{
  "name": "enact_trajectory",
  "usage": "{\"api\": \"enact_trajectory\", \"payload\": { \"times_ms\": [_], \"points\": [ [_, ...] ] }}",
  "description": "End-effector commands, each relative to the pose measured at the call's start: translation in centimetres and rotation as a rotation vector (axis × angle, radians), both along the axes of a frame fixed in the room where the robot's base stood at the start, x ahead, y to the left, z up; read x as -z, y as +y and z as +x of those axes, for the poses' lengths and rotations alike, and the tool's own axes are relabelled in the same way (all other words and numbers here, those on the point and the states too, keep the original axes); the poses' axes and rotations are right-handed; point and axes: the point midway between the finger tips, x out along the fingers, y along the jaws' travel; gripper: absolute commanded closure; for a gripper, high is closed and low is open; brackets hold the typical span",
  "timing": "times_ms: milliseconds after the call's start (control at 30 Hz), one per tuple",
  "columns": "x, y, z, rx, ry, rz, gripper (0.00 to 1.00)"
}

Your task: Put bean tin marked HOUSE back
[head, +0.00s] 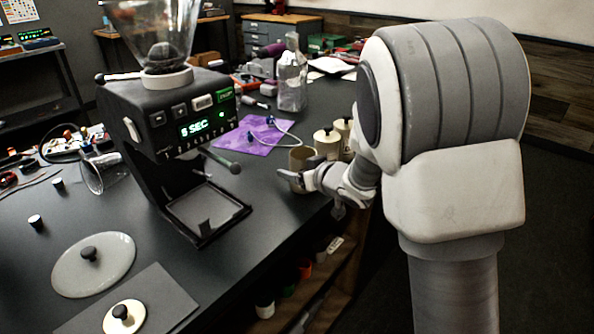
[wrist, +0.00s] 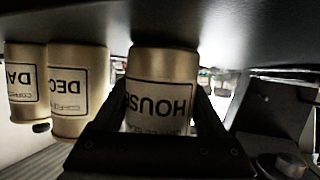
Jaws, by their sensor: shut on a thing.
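The tin marked HOUSE (wrist: 160,95) is between the two fingers of my gripper (wrist: 162,112) in the wrist view, its label upside down in that picture. In the head view the tin (head: 302,155) is at the right edge of the dark counter, with my gripper (head: 304,180) shut on it. Its top looks open there, without a lid. The tin looks upright; whether its base touches the counter I cannot tell. Two similar tins stand beside it, one reading DEC (wrist: 78,92) and one reading DA (wrist: 27,85).
A grinder (head: 180,130) showing 5 SEC stands left of my gripper. A pale lid with a black knob (head: 124,318) rests on a grey mat (head: 165,295) at the front. Shelves (head: 310,295) are below the counter edge.

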Motion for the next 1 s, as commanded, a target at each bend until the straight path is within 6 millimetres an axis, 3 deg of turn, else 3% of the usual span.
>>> {"api": "enact_trajectory", "payload": {
  "times_ms": [67,100,233,600,1000],
  "points": [
    [0.3,0.0,0.0,0.0,-0.001,0.001,0.95],
    [0.4,0.0,0.0,0.0,0.0,0.0,0.25],
    [0.3,0.0,0.0,0.0,0.001,-0.001,0.01],
    [-0.3,-0.2,-0.2,0.001,0.0,0.0,0.0],
    [-3.4,-4.2,-6.1,0.004,0.0,0.002,0.0]
  ]
}}
